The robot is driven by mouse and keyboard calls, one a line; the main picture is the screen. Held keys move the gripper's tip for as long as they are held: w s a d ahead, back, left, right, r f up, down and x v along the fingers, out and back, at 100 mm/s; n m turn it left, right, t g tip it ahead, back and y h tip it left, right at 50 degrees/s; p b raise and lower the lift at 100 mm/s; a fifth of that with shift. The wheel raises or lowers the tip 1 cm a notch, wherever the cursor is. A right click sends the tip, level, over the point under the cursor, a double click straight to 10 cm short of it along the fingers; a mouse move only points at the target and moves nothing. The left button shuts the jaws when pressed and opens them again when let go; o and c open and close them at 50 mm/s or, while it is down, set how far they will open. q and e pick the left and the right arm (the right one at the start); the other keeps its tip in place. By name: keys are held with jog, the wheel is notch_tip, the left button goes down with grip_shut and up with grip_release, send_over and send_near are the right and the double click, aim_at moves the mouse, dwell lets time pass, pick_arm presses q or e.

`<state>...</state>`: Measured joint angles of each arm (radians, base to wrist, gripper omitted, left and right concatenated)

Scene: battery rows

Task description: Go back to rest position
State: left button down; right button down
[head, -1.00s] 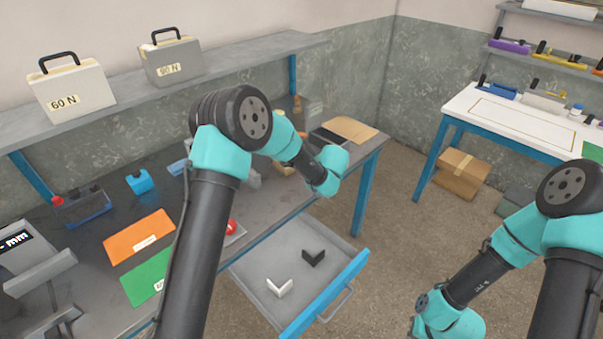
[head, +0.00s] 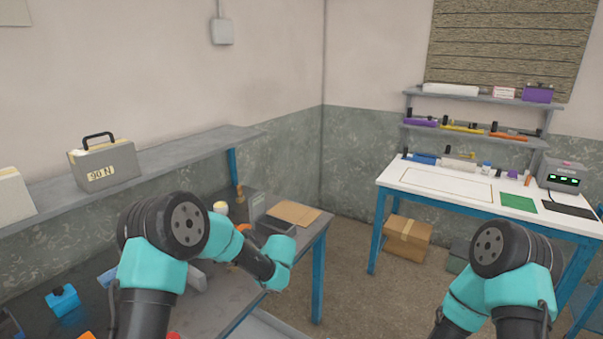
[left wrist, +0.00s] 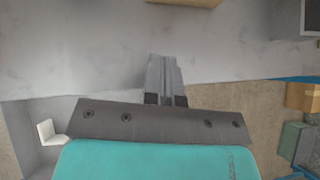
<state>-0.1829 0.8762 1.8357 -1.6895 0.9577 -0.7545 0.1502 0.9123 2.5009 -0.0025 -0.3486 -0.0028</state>
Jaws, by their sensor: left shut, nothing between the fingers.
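My left gripper (left wrist: 164,80) shows in the left wrist view with its two grey fingers together and nothing between them. It is over the grey workbench top (left wrist: 100,40). In the head view my left arm reaches over the bench, and its fingers cannot be made out there. My right arm shows at the lower right of the head view, but its gripper is out of the frame.
A grey case (head: 105,165) stands on the shelf (head: 170,158) above the bench. A white-topped table (head: 435,200) stands at the right. A cardboard box (head: 403,240) lies on the floor between. A white L-shaped piece (left wrist: 50,132) lies left of my gripper.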

pick_arm(q)
jog(key=x, duration=0.6)
jog(key=shift+w+a+f, duration=0.15)
jog(key=shift+a+f, duration=0.1)
jog(key=shift+w+a+f, duration=0.15)
jog(key=shift+w+a, duration=0.35)
jog(key=shift+a, duration=0.1)
jog(key=shift+w+a+f, duration=0.15)
jog(key=shift+w+a, duration=0.4)
jog(key=shift+a, duration=0.1)
jog(key=shift+w+a, duration=0.4)
jog(key=shift+w, duration=0.05)
